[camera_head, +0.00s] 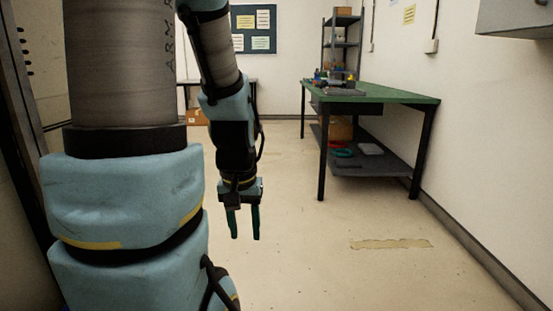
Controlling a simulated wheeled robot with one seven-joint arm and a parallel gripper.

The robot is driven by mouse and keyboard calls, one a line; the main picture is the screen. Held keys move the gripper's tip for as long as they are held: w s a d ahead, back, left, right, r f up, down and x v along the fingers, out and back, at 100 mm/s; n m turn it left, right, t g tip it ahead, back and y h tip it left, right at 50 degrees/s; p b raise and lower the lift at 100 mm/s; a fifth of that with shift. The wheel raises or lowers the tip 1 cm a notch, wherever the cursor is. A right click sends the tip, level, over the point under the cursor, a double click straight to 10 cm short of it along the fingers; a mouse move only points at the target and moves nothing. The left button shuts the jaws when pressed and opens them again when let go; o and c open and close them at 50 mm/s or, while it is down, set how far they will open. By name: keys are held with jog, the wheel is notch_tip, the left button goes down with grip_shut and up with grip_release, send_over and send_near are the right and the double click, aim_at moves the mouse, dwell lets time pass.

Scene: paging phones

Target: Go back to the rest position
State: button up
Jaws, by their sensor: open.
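My gripper (243,224) hangs from my arm left of the middle of the head view. Its two dark green fingers point down and stand apart, with nothing between them. It is over bare floor, apart from any object. My own arm links fill much of the left side and hide what is behind them. No phone can be made out in this view.
A green-topped table (400,94) with a lower shelf stands along the right wall, with small items at its far end. A shelving rack (326,45) stands behind it. A worn patch (390,244) marks the floor. The middle floor is clear.

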notch_tip(320, 180, up, 26)
jog(key=p, duration=2.4)
jog(key=shift+f, duration=0.2)
jog(key=shift+o, duration=0.2)
